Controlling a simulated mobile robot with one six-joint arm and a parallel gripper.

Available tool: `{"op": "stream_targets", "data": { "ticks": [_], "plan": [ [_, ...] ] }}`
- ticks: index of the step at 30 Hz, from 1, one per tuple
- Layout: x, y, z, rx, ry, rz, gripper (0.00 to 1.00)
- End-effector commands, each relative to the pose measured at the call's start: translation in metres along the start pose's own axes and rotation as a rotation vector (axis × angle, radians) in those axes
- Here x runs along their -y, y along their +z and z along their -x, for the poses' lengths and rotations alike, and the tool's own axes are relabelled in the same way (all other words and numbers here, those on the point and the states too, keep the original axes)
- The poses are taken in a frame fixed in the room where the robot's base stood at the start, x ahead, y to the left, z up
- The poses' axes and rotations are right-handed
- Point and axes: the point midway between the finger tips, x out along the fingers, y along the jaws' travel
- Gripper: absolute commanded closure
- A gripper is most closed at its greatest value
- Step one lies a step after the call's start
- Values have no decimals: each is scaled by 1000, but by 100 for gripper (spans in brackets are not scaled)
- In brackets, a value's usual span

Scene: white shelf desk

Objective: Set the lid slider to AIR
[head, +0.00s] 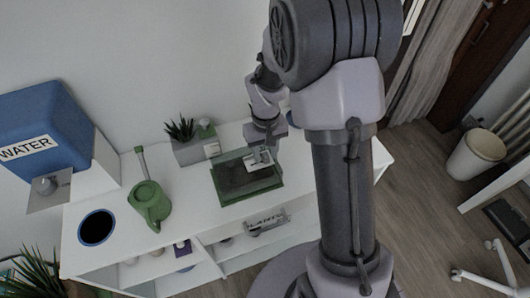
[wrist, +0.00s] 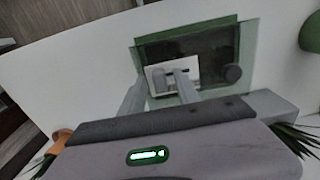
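A green-framed terrarium box with a glassy lid (head: 228,192) stands on the white desk. A white plate (wrist: 160,67), likely the lid slider, lies on the lid; no AIR marking is readable. In the wrist view the same box has a green rim (wrist: 190,32) and dark inside, with a round dark knob (wrist: 233,73) at the right. My gripper (head: 262,160) is low over the lid's upper right part. In the wrist view its two grey fingers (wrist: 163,82) are apart, over the white plate. I cannot tell whether they touch it.
A planter with a spiky plant (head: 190,150) stands behind the box, and a green watering can (head: 150,203) to its left. A blue WATER tank (head: 45,110) is at far left.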

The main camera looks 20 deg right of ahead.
Motion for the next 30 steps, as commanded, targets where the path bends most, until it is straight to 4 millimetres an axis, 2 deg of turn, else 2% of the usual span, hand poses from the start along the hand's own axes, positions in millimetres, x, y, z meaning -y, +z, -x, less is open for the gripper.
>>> {"op": "stream_targets", "data": {
  "ticks": [5,8,11,15,21,25,30],
  "plan": [
    [0,0,0,0,0,0,62],
    [0,0,10,-2,0,0,62],
    [0,-1,36,-4,0,-1,62],
    [0,-1,87,-4,0,0,62],
    [0,-1,146,-3,0,-1,62],
    [0,0,167,-1,0,0,62],
    [0,0,175,0,0,0,62]
  ]
}}
